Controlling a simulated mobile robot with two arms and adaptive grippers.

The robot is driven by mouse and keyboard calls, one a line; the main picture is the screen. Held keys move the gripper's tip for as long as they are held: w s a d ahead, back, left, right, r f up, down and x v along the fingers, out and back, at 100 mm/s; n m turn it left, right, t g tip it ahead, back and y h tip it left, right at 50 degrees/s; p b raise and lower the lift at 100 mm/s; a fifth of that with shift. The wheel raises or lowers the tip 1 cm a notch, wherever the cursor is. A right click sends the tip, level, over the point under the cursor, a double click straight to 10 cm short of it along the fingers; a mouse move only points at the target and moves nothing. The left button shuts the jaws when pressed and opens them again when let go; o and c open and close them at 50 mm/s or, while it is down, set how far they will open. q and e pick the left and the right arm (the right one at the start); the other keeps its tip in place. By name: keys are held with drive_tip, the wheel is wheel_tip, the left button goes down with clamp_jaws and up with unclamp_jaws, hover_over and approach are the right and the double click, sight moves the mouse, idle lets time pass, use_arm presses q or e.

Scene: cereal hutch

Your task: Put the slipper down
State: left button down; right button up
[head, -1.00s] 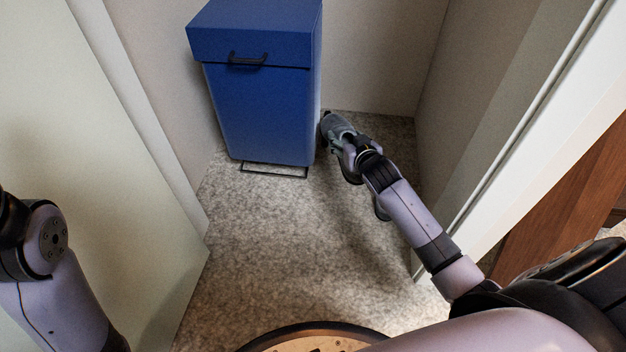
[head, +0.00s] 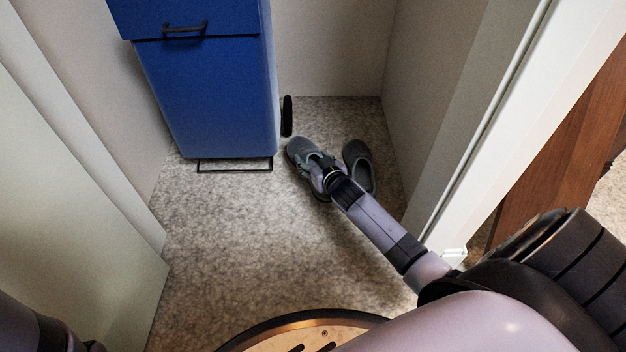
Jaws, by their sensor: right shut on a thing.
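My right gripper (head: 318,172) is shut on a dark grey slipper (head: 301,150), right of the blue bin. The gripper and wrist hide part of this slipper. It is at or just above the floor; I cannot tell whether it touches. A second grey slipper (head: 358,158) lies on the floor just to its right, partly behind my arm. My left gripper is out of view; only part of my left arm shows at the lower left corner.
The blue bin (head: 208,100) with a black handle and a wire pedal (head: 235,165) stands at the back left. A thin black object (head: 287,115) stands beside it. Walls close in the alcove. The speckled floor (head: 230,240) in front is clear. A white door frame (head: 480,130) is at right.

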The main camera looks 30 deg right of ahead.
sight(312, 163)
wheel_tip(312, 163, down, 5)
drive_tip(key=b, duration=0.3)
drive_tip(key=shift+b, duration=0.35)
drive_tip(key=shift+r, duration=0.15)
drive_tip(key=o, duration=1.2)
drive_tip(key=shift+o, duration=0.2)
